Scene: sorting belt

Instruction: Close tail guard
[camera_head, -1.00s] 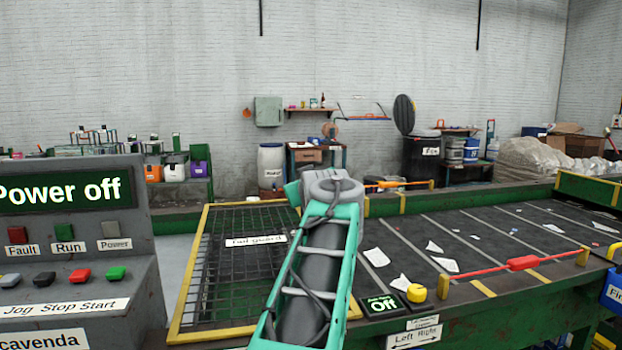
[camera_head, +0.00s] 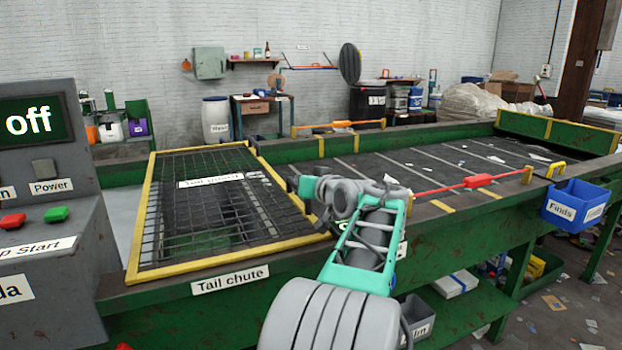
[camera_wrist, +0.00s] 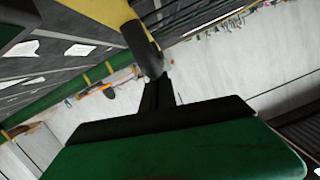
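The tail guard (camera_head: 160,190) is a dark mesh panel in a yellow frame with a white label. It lies over the tail chute at the left end of the belt, left of my arm; I cannot tell whether it is fully down. My gripper is at the guard's right side, mostly hidden by my wrist in the head view. In the wrist view, my gripper (camera_wrist: 157,88) shows a dark narrow finger part near a dark grey rounded piece (camera_wrist: 146,55) by a yellow bar (camera_wrist: 108,15). Contact and finger opening are unclear.
A grey control console (camera_head: 50,255) reading "off" stands at the left. The dark belt (camera_head: 400,165) with scraps runs right. A red bar (camera_head: 445,188) spans its near edge. A blue Finds bin (camera_head: 572,208) hangs at the right.

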